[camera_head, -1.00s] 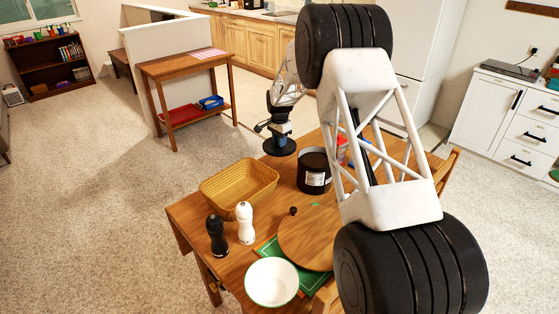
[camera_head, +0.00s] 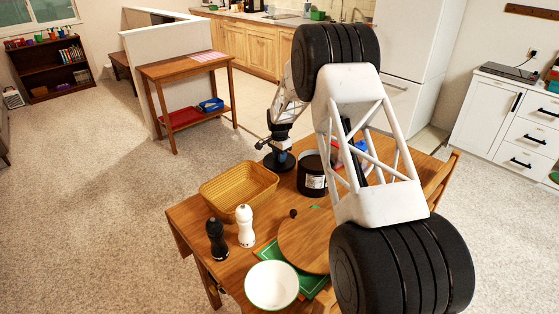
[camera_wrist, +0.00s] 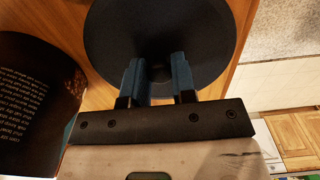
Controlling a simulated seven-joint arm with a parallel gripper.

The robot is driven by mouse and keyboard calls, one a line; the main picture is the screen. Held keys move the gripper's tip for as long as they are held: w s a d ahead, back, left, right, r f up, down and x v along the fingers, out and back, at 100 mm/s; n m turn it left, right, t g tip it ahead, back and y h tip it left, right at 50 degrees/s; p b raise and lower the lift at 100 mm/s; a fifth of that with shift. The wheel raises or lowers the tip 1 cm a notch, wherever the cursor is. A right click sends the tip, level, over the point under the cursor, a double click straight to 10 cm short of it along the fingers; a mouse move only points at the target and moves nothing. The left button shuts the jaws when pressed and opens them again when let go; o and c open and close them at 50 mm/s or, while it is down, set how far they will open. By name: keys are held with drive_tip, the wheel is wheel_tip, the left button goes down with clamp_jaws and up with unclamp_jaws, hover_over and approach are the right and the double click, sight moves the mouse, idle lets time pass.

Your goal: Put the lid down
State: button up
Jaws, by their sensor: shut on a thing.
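My gripper (camera_wrist: 157,82) has its two blue fingers closed on the knob of a dark round lid (camera_wrist: 195,25) in the wrist view. In the head view the lid (camera_head: 280,163) is low over the far edge of the wooden table (camera_head: 190,222), left of the black canister. I cannot tell whether its rim touches the tabletop. The black canister (camera_head: 311,178) with a white label stands close to the right of the lid. In the wrist view the canister (camera_wrist: 30,105) is uncovered, with brown contents showing.
A wicker basket (camera_head: 238,190) is nearest on the left. Black (camera_head: 217,238) and white (camera_head: 245,227) mills, a white bowl (camera_head: 271,286), a round board (camera_head: 305,240) and a small dark ball (camera_head: 293,213) are nearer the front. My arm hides the table's right side.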

drive_tip(key=shift+f, duration=0.95)
drive_tip(key=shift+f, duration=0.15)
drive_tip(key=o, duration=0.8)
wheel_tip(320, 180, up, 12)
drive_tip(key=shift+r, duration=0.15)
idle(0.6)
